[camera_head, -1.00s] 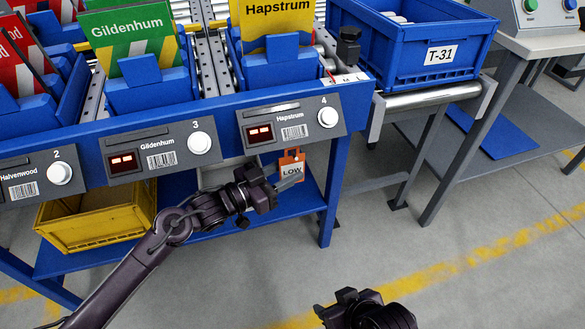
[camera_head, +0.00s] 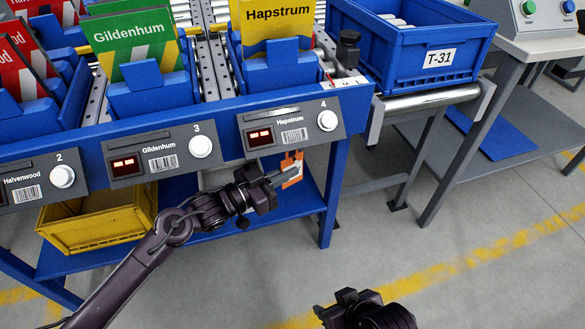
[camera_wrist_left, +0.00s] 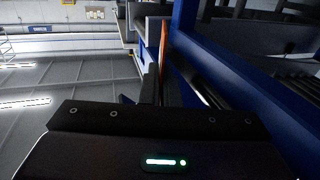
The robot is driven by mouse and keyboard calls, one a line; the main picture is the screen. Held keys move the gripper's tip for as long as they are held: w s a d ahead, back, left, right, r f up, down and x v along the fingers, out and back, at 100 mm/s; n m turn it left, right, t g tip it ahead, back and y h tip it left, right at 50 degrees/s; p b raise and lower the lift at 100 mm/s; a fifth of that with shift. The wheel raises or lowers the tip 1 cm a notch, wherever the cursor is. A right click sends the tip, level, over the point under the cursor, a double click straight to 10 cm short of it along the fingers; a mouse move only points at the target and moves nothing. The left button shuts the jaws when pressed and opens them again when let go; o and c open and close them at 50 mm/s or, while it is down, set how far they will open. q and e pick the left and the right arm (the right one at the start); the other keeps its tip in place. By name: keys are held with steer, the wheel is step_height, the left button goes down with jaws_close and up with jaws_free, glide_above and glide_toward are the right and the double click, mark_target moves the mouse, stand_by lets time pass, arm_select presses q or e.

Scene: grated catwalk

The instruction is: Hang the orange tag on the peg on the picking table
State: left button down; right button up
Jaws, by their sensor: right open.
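The orange tag (camera_head: 299,167) shows just below the number 4 panel at the front edge of the blue picking table (camera_head: 350,105). My left gripper (camera_head: 285,176) is at the tag, and its grey fingers cover the middle of the tag's face. In the left wrist view the tag shows as a thin upright orange strip (camera_wrist_left: 164,45) beside the fingers. I cannot tell whether the fingers are closed on it. The peg cannot be made out, so how the tag is supported is unclear. My right gripper (camera_head: 338,303) is open and empty, low over the floor.
A yellow crate (camera_head: 95,240) sits on the lower shelf at left. A blue tote (camera_head: 395,60) marked T-31 stands on rollers at right. Panels with white buttons line the table front. Floor in front is clear.

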arm_select(q)
steer(key=shift+s+r, duration=0.1)
steer(key=shift+s, duration=0.1)
stand_by(0.4)
steer(key=shift+s+d+p, duration=0.2)
steer(key=shift+s+p, duration=0.25)
steer(key=shift+p, duration=0.15)
steer(key=shift+s, duration=0.2)
steer(key=shift+s+d+r+p, duration=0.1)
steer(key=shift+s+p, duration=0.05)
steer(key=shift+p, duration=0.15)
steer(key=shift+s+d+r+p, duration=0.25)
steer(key=shift+s+r+p, duration=0.15)
steer(key=shift+s+p, duration=0.4)
steer(key=shift+s, duration=0.15)
steer(key=shift+s+d+p, duration=0.25)
steer(key=shift+s+p, duration=0.2)
steer(key=shift+s, duration=0.2)
steer(key=shift+s+d+p, duration=0.2)
steer(key=shift+s+p, duration=0.3)
steer(key=shift+s, duration=0.1)
steer(key=shift+s+d+p, duration=0.25)
steer(key=shift+s+p, duration=0.2)
steer(key=shift+s, duration=0.2)
steer(key=shift+s, duration=0.15)
